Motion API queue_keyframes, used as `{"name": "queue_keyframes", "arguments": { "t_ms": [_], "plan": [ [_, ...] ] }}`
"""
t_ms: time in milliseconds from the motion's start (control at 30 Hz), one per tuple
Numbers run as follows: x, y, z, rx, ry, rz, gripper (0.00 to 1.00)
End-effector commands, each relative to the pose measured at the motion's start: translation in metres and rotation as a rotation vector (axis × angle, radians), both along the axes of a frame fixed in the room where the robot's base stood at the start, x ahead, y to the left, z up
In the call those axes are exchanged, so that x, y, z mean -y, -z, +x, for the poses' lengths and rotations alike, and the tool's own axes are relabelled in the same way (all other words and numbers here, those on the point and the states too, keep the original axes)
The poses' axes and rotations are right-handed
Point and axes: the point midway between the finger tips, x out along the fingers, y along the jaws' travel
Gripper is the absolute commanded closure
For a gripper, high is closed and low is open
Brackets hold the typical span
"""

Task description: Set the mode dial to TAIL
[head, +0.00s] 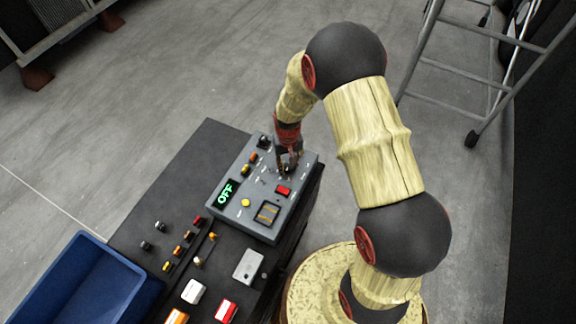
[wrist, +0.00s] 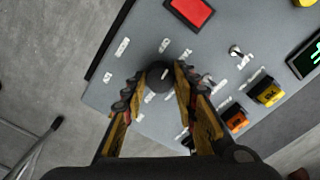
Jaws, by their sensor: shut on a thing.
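The mode dial (wrist: 160,78) is a round black knob on the grey control panel (head: 229,203). It sits between my fingertips in the wrist view, and my gripper (wrist: 158,85) is shut on it. In the head view my gripper (head: 289,165) reaches down onto the panel's upper right part and hides most of the dial. I cannot tell where the dial points. The panel's display (head: 226,193) shows OFF in green.
A red button (head: 283,190), a yellow button (head: 245,202) and a toggle switch (wrist: 236,50) are near the dial. The panel stands on a dark bench (head: 190,160) with several loose parts. A blue bin (head: 60,262) is at the left, a ladder (head: 470,70) at the upper right.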

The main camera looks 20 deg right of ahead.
Motion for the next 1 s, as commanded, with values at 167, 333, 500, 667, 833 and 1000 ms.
{"name": "queue_keyframes", "arguments": {
  "t_ms": [167, 333, 500, 667, 833, 1000],
  "plan": [
    [-0.0002, 0.0008, 0.0, 0.0, 0.142, 0.0, 0.97],
    [-0.0003, 0.0004, 0.0002, 0.001, 0.252, 0.0, 0.97],
    [-0.0003, 0.0001, 0.0003, 0.001, 0.329, 0.001, 0.97],
    [-0.0003, -0.0001, 0.0004, 0.001, 0.369, 0.001, 0.97],
    [-0.0004, -0.0003, 0.0004, 0.001, 0.386, 0.001, 0.97],
    [-0.0004, -0.0003, 0.0004, 0.001, 0.388, 0.001, 0.97]
  ]
}}
